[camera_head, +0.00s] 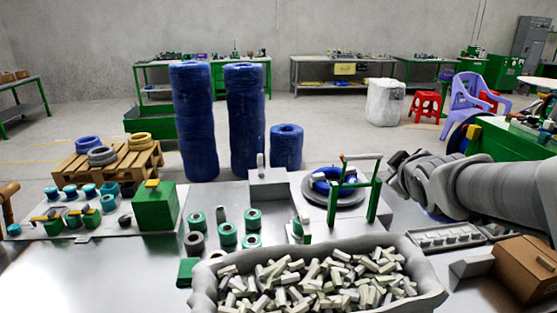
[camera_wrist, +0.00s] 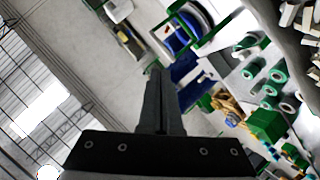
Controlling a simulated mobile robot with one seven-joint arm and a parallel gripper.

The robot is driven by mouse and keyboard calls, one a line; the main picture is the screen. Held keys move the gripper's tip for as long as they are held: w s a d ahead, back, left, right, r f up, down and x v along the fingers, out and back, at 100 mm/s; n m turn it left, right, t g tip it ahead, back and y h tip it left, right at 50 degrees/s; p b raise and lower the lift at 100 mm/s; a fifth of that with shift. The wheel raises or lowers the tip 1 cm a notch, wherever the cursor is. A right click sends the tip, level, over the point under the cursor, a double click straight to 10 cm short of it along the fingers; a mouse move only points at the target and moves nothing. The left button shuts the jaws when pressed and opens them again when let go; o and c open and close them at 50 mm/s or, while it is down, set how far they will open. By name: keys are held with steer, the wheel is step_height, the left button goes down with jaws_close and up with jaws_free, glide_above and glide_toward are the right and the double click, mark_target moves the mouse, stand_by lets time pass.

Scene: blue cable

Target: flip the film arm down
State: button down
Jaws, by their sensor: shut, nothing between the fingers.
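The film arm looks to be the green frame (camera_head: 375,200) with a pale, orange-ended bar across its top, standing up at the turntable in the head view. Its green bars also show near the top of the wrist view (camera_wrist: 212,30). A blue cable coil (camera_head: 321,184) lies on the grey round turntable (camera_head: 345,197) behind the frame. My gripper (camera_wrist: 155,70) is shut and empty in the wrist view, its fingers pointing up the picture, apart from the frame as far as I can tell. In the head view my arm reaches in from the right, its end close to the frame's right side.
A grey bin of pale pieces (camera_head: 215,280) stands at the front. Several green-and-white rolls (camera_head: 228,234) stand left of the turntable. A grey slotted tray (camera_head: 447,237) and a cardboard box (camera_head: 527,270) lie at the right, below my arm. Tall blue rolls (camera_head: 245,120) stand behind.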

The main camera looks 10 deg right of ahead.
mark_target(365, 158)
steer(key=w+d+f+n+t+y+b, duration=0.4)
steer(key=w+f+n+b, duration=0.4)
steer(key=f+n, duration=0.2)
steer(key=shift+w+d+f+n+t, duration=0.15)
steer(key=shift+w+d+n+t, duration=0.05)
steer(key=shift+d+n+t, duration=0.55)
steer(key=shift+a, duration=0.1)
steer(key=w, duration=0.4)
steer(key=w+b, duration=0.1)
steer(key=w, duration=0.4)
steer(key=w+b, duration=0.1)
steer(key=w, duration=0.4)
steer(key=shift+a+f, duration=0.1)
steer(key=shift+a, duration=0.15)
steer(key=shift+g, duration=0.25)
